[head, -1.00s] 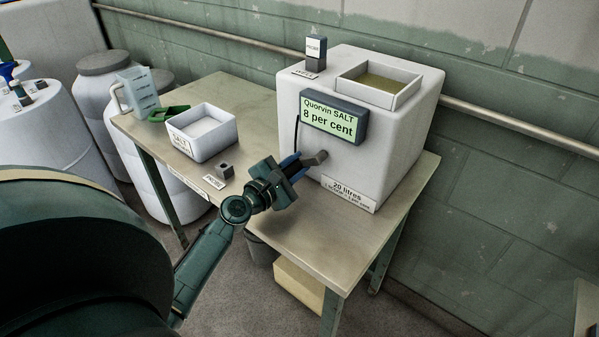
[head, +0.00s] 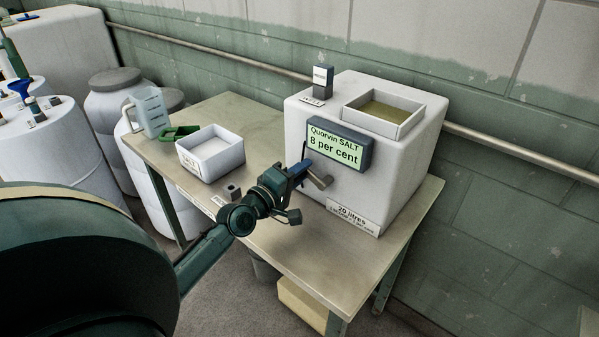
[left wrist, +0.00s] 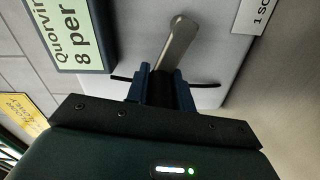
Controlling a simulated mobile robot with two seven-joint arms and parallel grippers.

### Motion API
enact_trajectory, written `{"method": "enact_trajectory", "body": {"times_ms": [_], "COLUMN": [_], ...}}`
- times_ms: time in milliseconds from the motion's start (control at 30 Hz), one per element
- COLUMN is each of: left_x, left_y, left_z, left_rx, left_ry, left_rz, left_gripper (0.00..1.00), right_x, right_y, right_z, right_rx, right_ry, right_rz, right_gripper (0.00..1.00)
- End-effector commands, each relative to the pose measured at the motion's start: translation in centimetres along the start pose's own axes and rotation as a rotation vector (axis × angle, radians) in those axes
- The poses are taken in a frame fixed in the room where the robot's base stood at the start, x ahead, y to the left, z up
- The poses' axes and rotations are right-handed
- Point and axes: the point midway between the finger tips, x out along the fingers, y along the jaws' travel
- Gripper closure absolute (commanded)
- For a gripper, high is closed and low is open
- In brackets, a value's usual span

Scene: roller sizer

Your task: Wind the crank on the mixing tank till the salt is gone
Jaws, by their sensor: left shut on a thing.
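The white mixing tank (head: 408,165) stands on the bench. Yellowish-brown contents (head: 382,112) show in the open top; I cannot make out separate salt grains. The grey crank (head: 319,180) is on the tank's front, below the display, and its arm also shows in the left wrist view (left wrist: 179,40). My left gripper (head: 300,169) is shut on the dark crank handle, which its blue fingers (left wrist: 162,85) partly hide. My right gripper is not in view.
A white salt tray (head: 222,165), a green scoop (head: 180,132) and a clear jug (head: 150,112) sit on the bench (head: 300,245) to the left. A small grey block (head: 232,191) lies near my arm. A grey probe block (head: 322,83) stands on the tank.

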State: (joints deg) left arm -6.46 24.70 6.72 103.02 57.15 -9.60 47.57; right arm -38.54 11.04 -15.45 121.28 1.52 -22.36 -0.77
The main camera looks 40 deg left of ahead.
Motion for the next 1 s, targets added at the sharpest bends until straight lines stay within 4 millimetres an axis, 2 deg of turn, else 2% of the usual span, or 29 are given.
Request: {"method": "enact_trajectory", "body": {"times_ms": [33, 400, 667, 1000], "left_x": [0.0, 0.0, 0.0, 0.1], "left_y": [0.9, 2.7, 3.7, 4.2], "left_z": [-0.1, 0.7, 1.6, 2.8], "left_rx": [0.045, 0.395, 0.634, 0.877], "left_ry": [0.001, 0.001, 0.002, 0.003], "left_rz": [0.005, 0.006, 0.006, 0.006], "left_gripper": [0.99, 0.99, 0.99, 0.99], "right_x": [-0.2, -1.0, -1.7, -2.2], "right_y": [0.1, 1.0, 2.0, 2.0], "right_z": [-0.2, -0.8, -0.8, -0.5], "right_rx": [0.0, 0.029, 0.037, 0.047], "right_ry": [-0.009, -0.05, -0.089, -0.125], "right_rz": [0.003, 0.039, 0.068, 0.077], "right_gripper": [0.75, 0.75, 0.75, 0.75]}}
